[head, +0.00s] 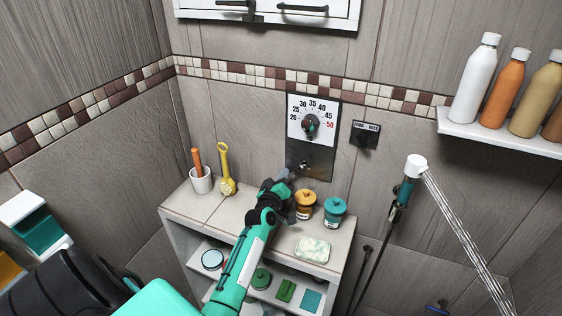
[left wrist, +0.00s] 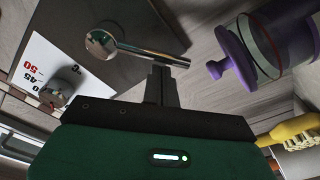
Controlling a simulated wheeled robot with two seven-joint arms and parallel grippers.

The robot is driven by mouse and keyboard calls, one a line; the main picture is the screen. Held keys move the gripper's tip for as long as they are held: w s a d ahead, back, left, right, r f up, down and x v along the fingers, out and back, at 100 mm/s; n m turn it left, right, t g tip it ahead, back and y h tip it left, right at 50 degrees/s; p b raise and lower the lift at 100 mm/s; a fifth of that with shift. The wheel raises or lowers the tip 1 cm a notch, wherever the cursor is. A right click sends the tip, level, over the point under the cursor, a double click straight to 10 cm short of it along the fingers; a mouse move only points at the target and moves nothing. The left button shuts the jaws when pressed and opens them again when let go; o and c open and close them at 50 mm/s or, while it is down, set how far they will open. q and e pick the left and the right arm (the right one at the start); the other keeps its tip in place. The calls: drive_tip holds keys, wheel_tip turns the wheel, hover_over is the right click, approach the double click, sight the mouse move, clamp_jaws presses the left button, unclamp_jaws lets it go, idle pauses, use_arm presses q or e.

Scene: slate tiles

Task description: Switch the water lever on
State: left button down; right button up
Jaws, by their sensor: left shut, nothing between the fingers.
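The water lever (left wrist: 145,52) is a chrome bar on a round hub, below the temperature dial. In the head view its chrome (head: 304,165) shows on the steel plate, partly hidden by my gripper. Streaks of water (head: 465,235) run from the white-tipped hand shower (head: 415,166). My left gripper (head: 285,178) is at the lever, over the back of the shelf top. In the left wrist view its fingers (left wrist: 160,72) are shut and empty, with the tips right at the bar; I cannot tell whether they touch it. My right gripper is not in view.
The dial (head: 311,125) is above the lever. An orange jar (head: 304,205), a teal jar (head: 334,211) and soap (head: 313,249) are on the shelf top. A purple jar (left wrist: 255,55) is close to my fingers. A yellow brush (head: 225,170) and white cup (head: 201,181) stand left.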

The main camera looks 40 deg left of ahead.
use_arm(q)
drive_tip(key=n, duration=0.1)
drive_tip(key=d+f+n, duration=0.1)
drive_tip(key=n, duration=0.1)
drive_tip(key=shift+w+d+f+n, duration=0.2)
drive_tip(key=shift+d+f+n, duration=0.05)
drive_tip(key=shift+f+n, duration=0.15)
idle(0.5)
